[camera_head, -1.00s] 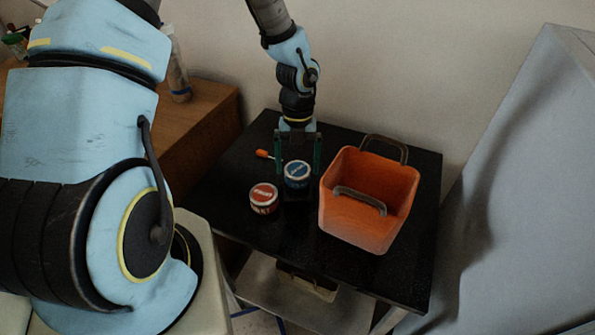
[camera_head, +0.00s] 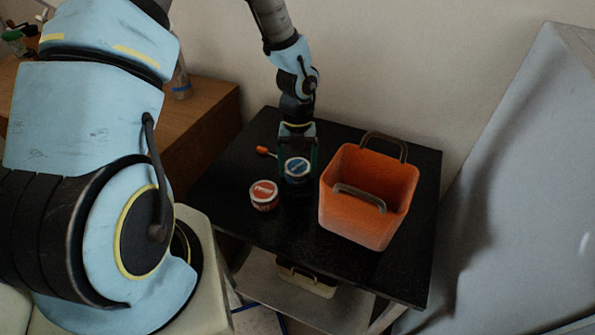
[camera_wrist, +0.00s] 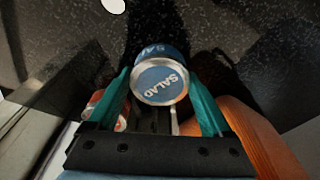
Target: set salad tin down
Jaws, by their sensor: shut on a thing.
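The salad tin (camera_head: 297,168) is a small can with a blue label and silver rims, on or just above the black table. In the wrist view the tin (camera_wrist: 158,82) shows the word SALAD on its lid and sits between the green fingers. My gripper (camera_head: 297,173) points down and is shut on the tin, one finger on each side; it also shows in the wrist view (camera_wrist: 159,84). The tin's base is partly hidden, so I cannot tell whether it touches the table.
A red tin (camera_head: 264,194) stands close at the left. An orange basket (camera_head: 362,222) with grey handles stands close at the right. An orange-handled item (camera_head: 263,150) lies behind on the left. The black table (camera_head: 300,235) is clear in front.

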